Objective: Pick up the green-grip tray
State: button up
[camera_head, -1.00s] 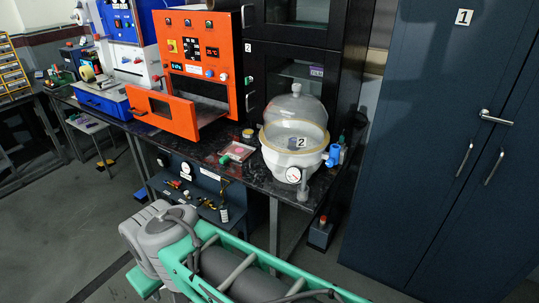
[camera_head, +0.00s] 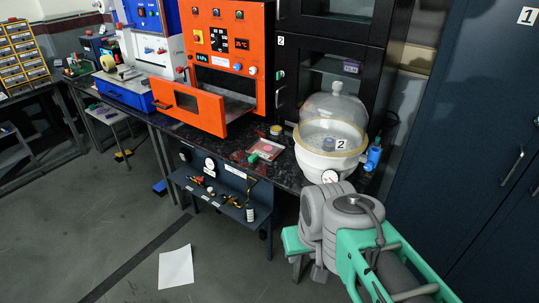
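A small flat tray (camera_head: 267,149) with a pinkish surface lies on the dark speckled bench. A small green part, which looks like its grip, shows at its front left edge. It sits between the orange cabinet and the glass-domed vessel, apart from both. My green and grey arm fills the lower right of the view, in front of the bench.
The orange cabinet (camera_head: 226,58) has its door open toward the tray's left. The domed vessel (camera_head: 327,160) stands close to the tray's right. A lower shelf (camera_head: 232,207) holds small tools. A white sheet (camera_head: 176,267) lies on the open floor.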

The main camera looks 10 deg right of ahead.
aim_at(263, 149)
jog(key=u, duration=0.3)
jog(key=i, duration=1.1)
jog(key=u, duration=1.15)
jog(key=i, duration=0.4)
jog(key=u, duration=0.35)
